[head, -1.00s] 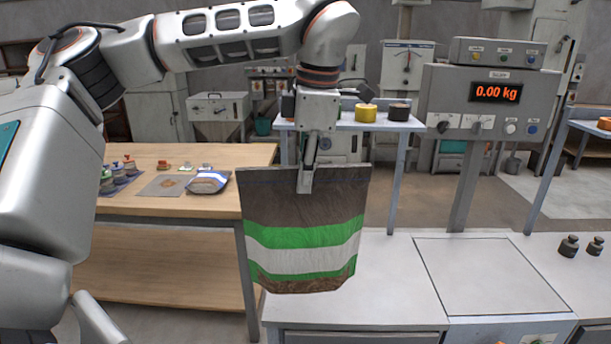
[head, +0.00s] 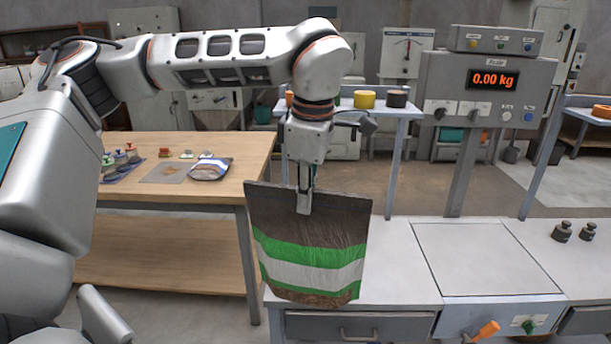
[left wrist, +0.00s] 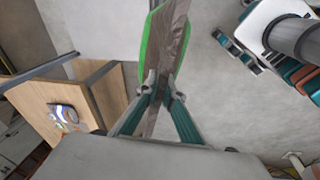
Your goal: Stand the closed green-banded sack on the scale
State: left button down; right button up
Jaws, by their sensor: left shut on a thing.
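The green-banded sack (head: 308,245) is dark brown with green and white bands and a flat top edge. It hangs nearly upright, slightly tilted, in front of the left end of the white counter. My left gripper (head: 304,205) is shut on the middle of its top edge. In the left wrist view the fingers (left wrist: 158,88) pinch the sack (left wrist: 168,45), seen edge-on. The scale's flat plate (head: 478,258) is bare, to the right of the sack, and its display (head: 493,79) reads 0.00 kg. My right gripper is not in view.
The white counter (head: 395,285) has free room left of the plate. The scale post (head: 464,170) rises behind the plate. A wooden table (head: 225,180) at left holds a blue-banded sack (head: 210,169) and stamps.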

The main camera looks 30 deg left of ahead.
aim_at(309, 286)
pick_arm(q)
jog(key=s+d+f+m, duration=0.1)
jog(key=f+m, duration=0.2)
jog(key=f, duration=0.3)
jog(key=s+d+f+m+h, duration=0.1)
jog(key=f+m, duration=0.3)
jog(key=f, duration=0.2)
jog(key=s+d+f+m, duration=0.1)
jog(key=f+m, duration=0.3)
jog(key=f, duration=0.2)
jog(key=shift+s+d+t+h, duration=0.1)
jog(key=shift+s+t+h, duration=0.15)
jog(key=shift+t+h, duration=0.15)
jog(key=s+d+f+m, duration=0.1)
jog(key=f+m, duration=0.4)
jog(key=f, duration=0.3)
jog(key=s+d+f+m+h, duration=0.1)
jog(key=d+f+m, duration=0.1)
jog(key=f+m, duration=0.4)
notch_tip(309, 286, down, 2)
jog(key=shift+s+d+f+g, duration=0.15)
jog(key=shift+s+g, duration=0.2)
jog(key=shift+g, duration=0.05)
